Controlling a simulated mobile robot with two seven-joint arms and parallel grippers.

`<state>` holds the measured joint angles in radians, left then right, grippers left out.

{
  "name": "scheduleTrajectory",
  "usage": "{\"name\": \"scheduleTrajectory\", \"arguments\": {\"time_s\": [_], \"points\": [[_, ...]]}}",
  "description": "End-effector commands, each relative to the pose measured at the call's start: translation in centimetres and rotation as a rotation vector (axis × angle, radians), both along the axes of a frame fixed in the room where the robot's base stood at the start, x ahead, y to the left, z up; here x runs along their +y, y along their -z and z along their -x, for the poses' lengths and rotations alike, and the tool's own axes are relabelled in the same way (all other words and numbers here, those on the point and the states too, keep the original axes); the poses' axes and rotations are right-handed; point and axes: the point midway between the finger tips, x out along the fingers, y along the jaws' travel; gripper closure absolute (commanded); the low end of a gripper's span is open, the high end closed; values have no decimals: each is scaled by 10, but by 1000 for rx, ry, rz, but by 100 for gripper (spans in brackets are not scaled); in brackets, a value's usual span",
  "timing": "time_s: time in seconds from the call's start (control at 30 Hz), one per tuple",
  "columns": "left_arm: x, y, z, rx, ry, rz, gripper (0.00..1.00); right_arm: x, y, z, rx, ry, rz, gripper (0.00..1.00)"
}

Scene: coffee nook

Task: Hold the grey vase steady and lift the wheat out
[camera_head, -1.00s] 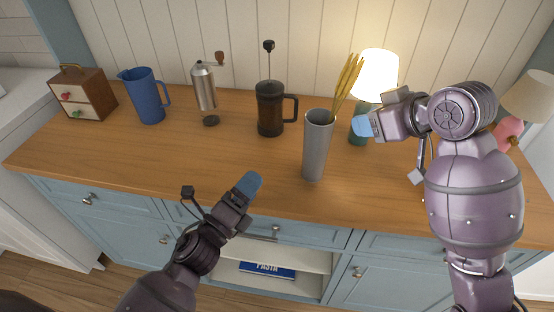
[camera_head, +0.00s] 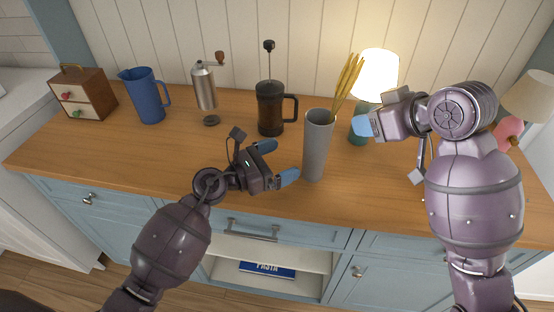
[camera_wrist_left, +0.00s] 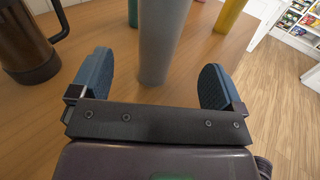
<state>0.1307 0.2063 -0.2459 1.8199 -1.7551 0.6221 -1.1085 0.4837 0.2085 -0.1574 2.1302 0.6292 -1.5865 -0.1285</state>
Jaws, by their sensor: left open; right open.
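The grey vase (camera_head: 317,148) stands upright on the wooden counter, right of centre in the head view. The yellow wheat (camera_head: 347,80) stands in it, leaning to the right over the rim. My left gripper (camera_head: 282,162) is open, just left of the vase, with its blue fingertips pointing at it. In the left wrist view the vase (camera_wrist_left: 162,40) is ahead of the open left gripper (camera_wrist_left: 158,82), roughly between the finger lines and not gripped. My right gripper (camera_head: 362,126) is to the right of the vase, near the wheat; its fingers overlap in the picture and hold nothing visible.
A black French press (camera_head: 270,108) stands behind left of the vase. A lit lamp (camera_head: 377,76) stands behind right, close to my right gripper. A coffee grinder (camera_head: 204,88), blue pitcher (camera_head: 146,97) and small drawer box (camera_head: 83,95) stand further left. The left front counter is clear.

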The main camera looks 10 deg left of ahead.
Motion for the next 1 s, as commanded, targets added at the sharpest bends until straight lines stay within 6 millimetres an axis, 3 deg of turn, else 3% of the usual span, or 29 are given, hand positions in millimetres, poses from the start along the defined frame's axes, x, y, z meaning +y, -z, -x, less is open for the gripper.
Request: {"name": "scheduleTrajectory", "arguments": {"time_s": [0.6,1.0], "points": [[-68,-1,-54,1,0,5,6,0,0,0,0,0,0,57],[-81,0,-64,3,0,4,6,0,0,0,0,0,0,57]]}}
